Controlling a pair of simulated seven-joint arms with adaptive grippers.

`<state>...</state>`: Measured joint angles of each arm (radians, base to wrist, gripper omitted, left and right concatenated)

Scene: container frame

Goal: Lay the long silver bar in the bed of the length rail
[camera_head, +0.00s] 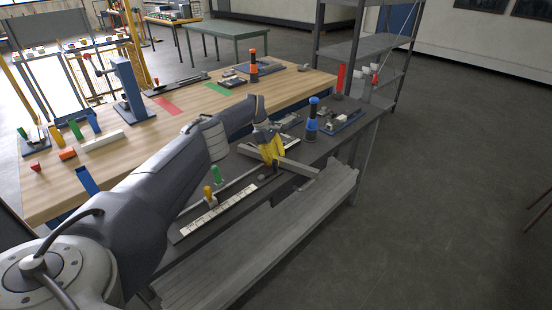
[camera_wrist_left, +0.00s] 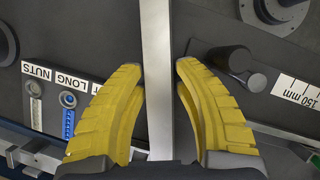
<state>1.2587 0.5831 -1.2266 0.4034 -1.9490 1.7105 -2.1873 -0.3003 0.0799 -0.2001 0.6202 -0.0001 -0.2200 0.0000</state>
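The long silver bar (camera_head: 295,165) is between the yellow fingers of my left gripper (camera_head: 270,150), crosswise to the length rail. In the left wrist view the bar (camera_wrist_left: 158,100) runs up the middle of the picture between both fingertips (camera_wrist_left: 160,72), which are closed in against its sides or very nearly so. The length rail (camera_head: 215,216), with its white millimetre scale, lies on the dark bench to the left of the gripper. The scale's 150 mm end (camera_wrist_left: 300,92) shows at the right of the wrist view. My right gripper is not in view.
A black round knob (camera_wrist_left: 232,60) is right of the bar. A green peg (camera_head: 216,174) and a yellow peg (camera_head: 208,192) stand by the rail. A blue-black post (camera_head: 312,120) stands beyond the gripper.

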